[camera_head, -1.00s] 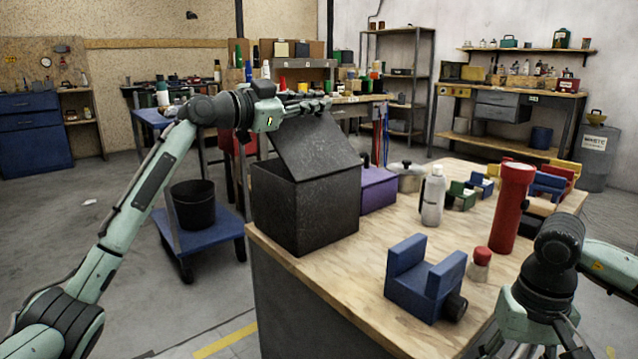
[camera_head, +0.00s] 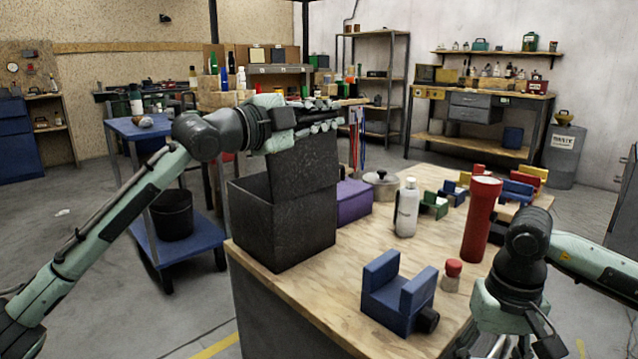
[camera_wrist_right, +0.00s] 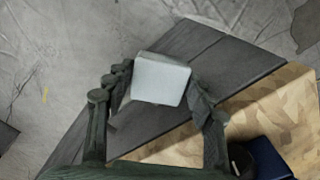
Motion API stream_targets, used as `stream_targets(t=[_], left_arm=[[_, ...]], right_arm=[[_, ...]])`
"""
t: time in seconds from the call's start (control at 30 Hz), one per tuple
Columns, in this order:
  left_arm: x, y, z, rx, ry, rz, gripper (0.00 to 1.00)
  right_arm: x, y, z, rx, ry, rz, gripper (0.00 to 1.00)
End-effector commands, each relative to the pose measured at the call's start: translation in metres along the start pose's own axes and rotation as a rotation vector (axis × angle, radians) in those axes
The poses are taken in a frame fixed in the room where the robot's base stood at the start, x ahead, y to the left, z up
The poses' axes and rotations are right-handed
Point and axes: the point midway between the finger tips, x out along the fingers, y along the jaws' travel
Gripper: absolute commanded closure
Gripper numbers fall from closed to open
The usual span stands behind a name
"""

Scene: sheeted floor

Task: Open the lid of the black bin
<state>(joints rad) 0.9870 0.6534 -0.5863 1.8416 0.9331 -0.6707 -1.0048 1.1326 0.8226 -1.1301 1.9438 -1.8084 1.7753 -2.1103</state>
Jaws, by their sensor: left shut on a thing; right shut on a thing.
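The black bin (camera_head: 282,228) stands on the near left part of the wooden workbench. Its lid (camera_head: 303,160) is raised steeply at the back, and the top of the bin is open. My left gripper (camera_head: 322,116) is at the upper edge of the lid, shut on it; its fingers cover that edge. In the right wrist view, my right gripper (camera_wrist_right: 158,95) is shut on a pale grey block (camera_wrist_right: 160,78), held over the dark side of the bench. That block does not show in the head view.
On the workbench (camera_head: 310,300) are a purple box (camera_head: 354,202) beside the bin, a white bottle (camera_head: 406,208), a red cylinder (camera_head: 481,220), a red-capped jar (camera_head: 452,275) and a blue vise-like block (camera_head: 396,292). A blue cart (camera_head: 190,243) with a dark bucket stands left of the bench.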

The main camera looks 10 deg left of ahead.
Motion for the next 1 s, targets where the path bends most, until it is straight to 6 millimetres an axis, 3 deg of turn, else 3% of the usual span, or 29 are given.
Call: stream_targets(t=[0.57,0.6,0.77,1.0], left_arm=[[0.0001,0.0047,-0.0036,0.031,-0.001,0.004,1.0],[0.0002,0.0048,-0.0036,0.031,-0.001,0.004,0.87],[0.0001,0.0043,-0.0035,0.032,-0.001,0.003,0.68],[0.0,0.0034,-0.0035,0.033,-0.001,0.001,0.68]], right_arm=[[-0.0022,0.0,0.0,0.0,0.0,0.0,0.73],[-0.0022,0.0,0.0,0.0,0.0,0.0,0.73],[-0.0022,0.0,0.0,0.0,0.0,0.0,0.73],[-0.0022,0.0,0.0,0.0,0.0,0.0,0.73]])
